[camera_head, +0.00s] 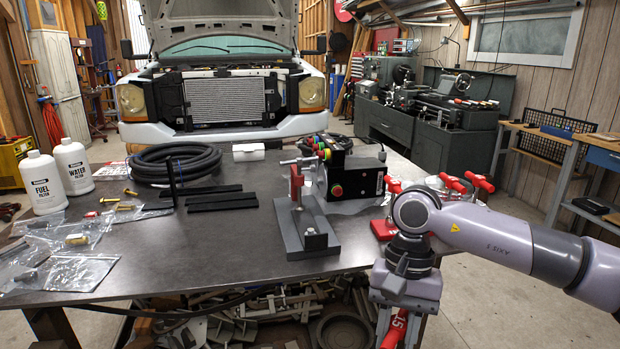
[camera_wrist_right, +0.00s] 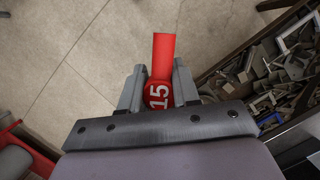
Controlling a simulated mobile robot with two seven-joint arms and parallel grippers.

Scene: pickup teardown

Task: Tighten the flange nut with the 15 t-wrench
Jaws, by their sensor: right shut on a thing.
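My right gripper (camera_head: 402,308) is in front of the table's front right edge, pointing down. It is shut on the red 15 t-wrench (camera_head: 396,330), whose "15" label also shows between the fingers in the right wrist view (camera_wrist_right: 158,97). The wrench's lower part is out of the head view. A dark grey fixture (camera_head: 290,238) with a red-topped upright clamp stands on the table to the left of my right gripper. A small metal piece (camera_head: 310,232) sits on its base; I cannot make out the flange nut for certain. My left gripper is not in view.
Other red-handled tools (camera_head: 453,184) stand at the table's right end, behind my right arm. A black control box (camera_head: 352,175), a coiled hose (camera_head: 172,163), black bars (camera_head: 221,200) and plastic bags (camera_head: 65,270) lie on the table (camera_head: 190,260). Scrap metal (camera_wrist_right: 275,85) lies below.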

